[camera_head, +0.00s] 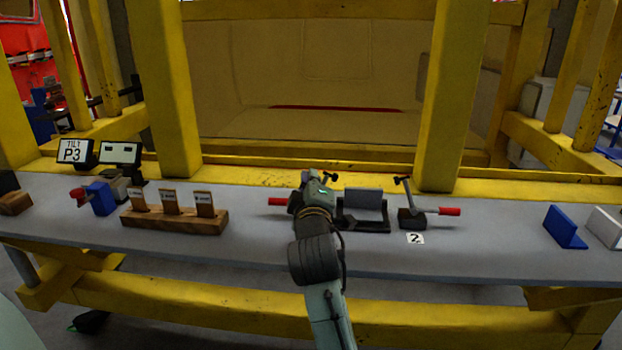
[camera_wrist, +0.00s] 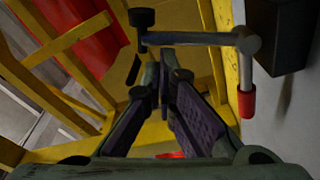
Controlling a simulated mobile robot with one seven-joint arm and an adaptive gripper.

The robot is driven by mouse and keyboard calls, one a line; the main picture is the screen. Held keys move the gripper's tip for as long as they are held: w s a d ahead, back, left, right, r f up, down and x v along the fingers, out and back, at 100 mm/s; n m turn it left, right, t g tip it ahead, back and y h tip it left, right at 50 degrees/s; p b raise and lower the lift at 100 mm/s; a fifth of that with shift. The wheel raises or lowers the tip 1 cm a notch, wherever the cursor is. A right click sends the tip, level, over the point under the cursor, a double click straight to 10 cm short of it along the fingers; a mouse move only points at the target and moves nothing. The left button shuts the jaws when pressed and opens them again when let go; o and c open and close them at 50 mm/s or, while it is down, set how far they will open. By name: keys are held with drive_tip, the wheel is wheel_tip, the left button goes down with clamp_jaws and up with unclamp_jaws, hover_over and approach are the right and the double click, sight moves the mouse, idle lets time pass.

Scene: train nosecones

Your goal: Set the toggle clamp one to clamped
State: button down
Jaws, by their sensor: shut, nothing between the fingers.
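Toggle clamp one stands just left of the dark fixture. In the head view its red handle (camera_head: 277,201) sticks out to the left and its dark-tipped spindle (camera_head: 330,177) shows on the right. My arm hides its middle. In the wrist view its grey bar (camera_wrist: 190,39) stands raised away from the bench, with the black tip (camera_wrist: 142,18) at its end. Its red handle (camera_wrist: 246,103) lies low, near the bench. My gripper (camera_wrist: 165,80) is shut and empty, beside the raised bar and apart from the handle. In the head view my gripper (camera_head: 311,184) is over the clamp, its fingertips hard to make out.
The fixture with a grey plate (camera_head: 363,198) stands right of clamp one. A second clamp with a red handle (camera_head: 449,211) and a "2" label (camera_head: 415,238) is beyond it. A wooden block (camera_head: 175,223) is at left; yellow posts (camera_head: 453,90) rise behind.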

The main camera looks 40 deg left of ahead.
drive_tip(key=shift+w+d+m, duration=0.25)
drive_tip(key=shift+d+m, duration=0.15)
drive_tip(key=shift+m, duration=0.3)
drive_tip(key=shift+w+d+f+m+t+b, duration=0.15)
drive_tip(key=shift+w+d+m+t+b, duration=0.15)
drive_tip(key=shift+m, duration=0.35)
drive_tip(key=shift+w+d+f+m+t+b, duration=0.15)
drive_tip(key=shift+d+m, duration=0.25)
drive_tip(key=shift+m, duration=0.25)
drive_tip(key=shift+w+d+f+m+h+b, duration=0.15)
drive_tip(key=shift+w+d+f+m+b, duration=0.2)
drive_tip(key=shift+d+m, duration=0.25)
drive_tip(key=shift+w+d+f+m+h+b, duration=0.2)
drive_tip(key=shift+w+d+f+m, duration=0.2)
drive_tip(key=shift+d+m, duration=0.2)
